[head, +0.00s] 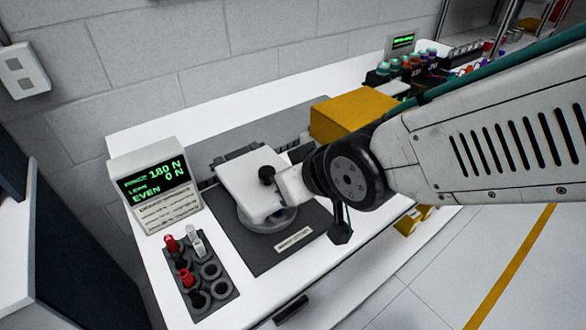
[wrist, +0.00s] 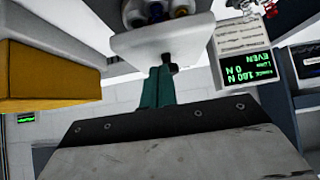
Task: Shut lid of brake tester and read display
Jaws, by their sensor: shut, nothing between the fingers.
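The brake tester's white lid (head: 247,188) is a slab with a black knob (head: 267,174), over a round clear-sided base (head: 268,218). In the head view it lies close over the base; I cannot tell whether it is fully down. The lid also shows at the top of the wrist view (wrist: 140,45). My gripper (wrist: 158,72) is shut and empty, its teal fingers at the lid's edge by the knob; contact is unclear. In the head view the wrist hides the fingertips. The display (head: 155,182) shows 180 N, 0 N and EVEN in green; its labels are blurred.
A black rack (head: 210,289) with red and white-grey plugs stands front left, below the display. A yellow box (head: 345,112) sits behind my wrist. Bottles (head: 405,65) and a small screen (head: 403,41) stand at the far right. The bench's front edge runs below the tester.

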